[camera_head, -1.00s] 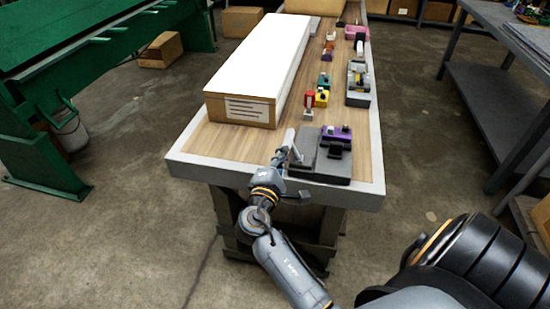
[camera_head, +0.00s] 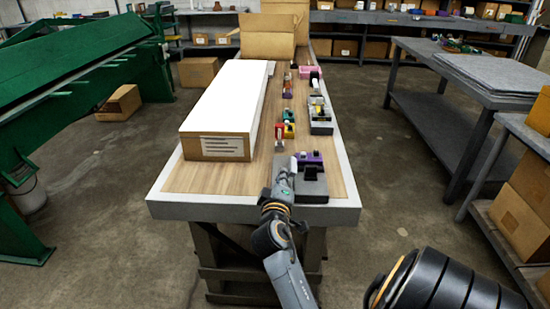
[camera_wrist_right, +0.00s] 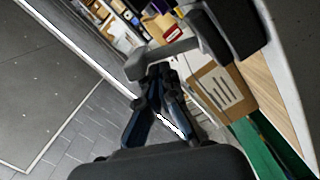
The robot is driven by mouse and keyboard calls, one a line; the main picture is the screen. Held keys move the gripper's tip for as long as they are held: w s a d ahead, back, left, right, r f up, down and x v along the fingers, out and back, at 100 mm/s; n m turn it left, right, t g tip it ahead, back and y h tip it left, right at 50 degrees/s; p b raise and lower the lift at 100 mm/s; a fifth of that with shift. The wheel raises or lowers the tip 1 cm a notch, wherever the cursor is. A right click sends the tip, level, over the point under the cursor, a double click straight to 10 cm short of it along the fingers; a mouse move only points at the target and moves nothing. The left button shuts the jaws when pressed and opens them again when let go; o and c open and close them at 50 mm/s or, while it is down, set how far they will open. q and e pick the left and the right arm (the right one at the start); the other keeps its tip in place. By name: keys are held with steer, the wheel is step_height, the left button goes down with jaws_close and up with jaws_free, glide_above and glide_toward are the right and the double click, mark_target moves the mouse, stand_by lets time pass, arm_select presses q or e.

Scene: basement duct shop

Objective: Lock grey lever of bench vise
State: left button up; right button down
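The bench vise (camera_head: 313,186) is a dark grey block at the near right end of the wooden-topped bench. Its light grey lever (camera_head: 293,165) stands at the vise's left side, by my right gripper (camera_head: 281,184). In the right wrist view, the lever is a grey bar (camera_wrist_right: 170,50) across the tips of my right gripper (camera_wrist_right: 159,74). The fingertips are close together at the bar. Whether they grip it or only touch or near it, I cannot tell. My left gripper is in neither view.
A long white-topped box (camera_head: 225,147) lies left of the vise on the bench (camera_head: 245,213). A purple part (camera_head: 310,157) stands behind the vise, with several coloured tools beyond. A green machine (camera_head: 80,75) is left; a grey table (camera_head: 430,78) is right.

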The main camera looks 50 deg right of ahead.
steer(key=shift+s+d+m, duration=0.3)
steer(key=shift+s+m, duration=0.05)
steer(key=shift+m, duration=0.35)
steer(key=shift+f, duration=0.1)
